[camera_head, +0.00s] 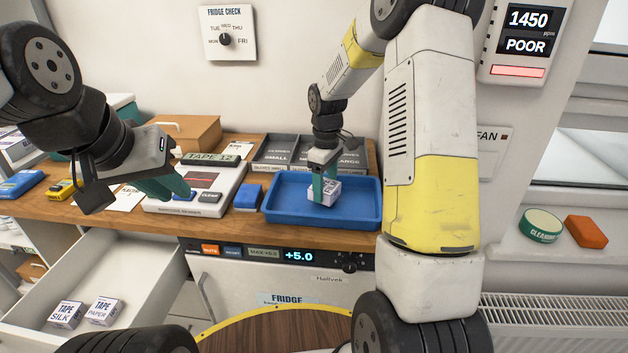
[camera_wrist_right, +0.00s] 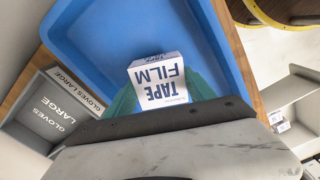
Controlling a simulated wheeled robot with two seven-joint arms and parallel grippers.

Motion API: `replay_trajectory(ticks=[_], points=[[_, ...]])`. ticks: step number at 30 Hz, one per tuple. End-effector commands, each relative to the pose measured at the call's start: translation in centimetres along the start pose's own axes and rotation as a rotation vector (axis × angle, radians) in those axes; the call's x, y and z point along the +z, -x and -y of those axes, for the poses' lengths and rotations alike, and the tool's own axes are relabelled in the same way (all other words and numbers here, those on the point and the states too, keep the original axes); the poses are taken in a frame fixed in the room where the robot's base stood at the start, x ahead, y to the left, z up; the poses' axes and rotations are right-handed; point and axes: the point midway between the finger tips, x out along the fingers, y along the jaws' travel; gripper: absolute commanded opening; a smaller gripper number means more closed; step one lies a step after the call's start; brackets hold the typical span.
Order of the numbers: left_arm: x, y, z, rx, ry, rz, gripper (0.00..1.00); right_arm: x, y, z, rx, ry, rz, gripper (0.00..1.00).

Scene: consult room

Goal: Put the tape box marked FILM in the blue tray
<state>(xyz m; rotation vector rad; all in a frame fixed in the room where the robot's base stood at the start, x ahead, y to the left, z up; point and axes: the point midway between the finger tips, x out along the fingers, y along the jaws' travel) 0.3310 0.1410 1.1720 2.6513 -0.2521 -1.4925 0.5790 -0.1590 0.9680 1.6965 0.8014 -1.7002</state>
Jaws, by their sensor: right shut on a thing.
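The tape box marked FILM (camera_wrist_right: 158,80) is a small white box with dark lettering. In the head view the box (camera_head: 326,192) is within the outline of the blue tray (camera_head: 283,216), at its right half. My right gripper (camera_head: 322,180) is shut on the box, with a green finger on each side of it in the wrist view. I cannot tell whether the box touches the tray floor. The tray also shows in the wrist view (camera_wrist_right: 85,45). My left gripper (camera_head: 160,185) is empty above the counter at the left; how far its fingers are apart is unclear.
An open drawer (camera_head: 130,262) at the lower left holds boxes marked SILK (camera_head: 66,315) and PAPER (camera_head: 103,312). Left of the tray are a blue block (camera_head: 248,198) and a device reading TAPE 12 (camera_head: 209,159). Grey glove bins (camera_head: 282,151) stand behind the tray.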

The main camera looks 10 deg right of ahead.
Motion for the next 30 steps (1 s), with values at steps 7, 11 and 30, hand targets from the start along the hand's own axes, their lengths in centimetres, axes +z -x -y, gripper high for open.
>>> replay_trajectory(ticks=[7,11,30], points=[[0.0,0.1,0.0,0.000,0.000,-0.002,0.20,0.6,-2.4,-0.8,0.000,0.001,-0.001,0.23],[0.0,0.1,0.0,0.000,0.000,-0.002,0.20,0.6,-2.5,-0.8,0.001,0.002,-0.001,0.23],[0.0,0.1,0.0,0.000,0.000,-0.002,0.20,0.6,-2.7,-0.8,0.001,0.002,-0.001,0.85]])
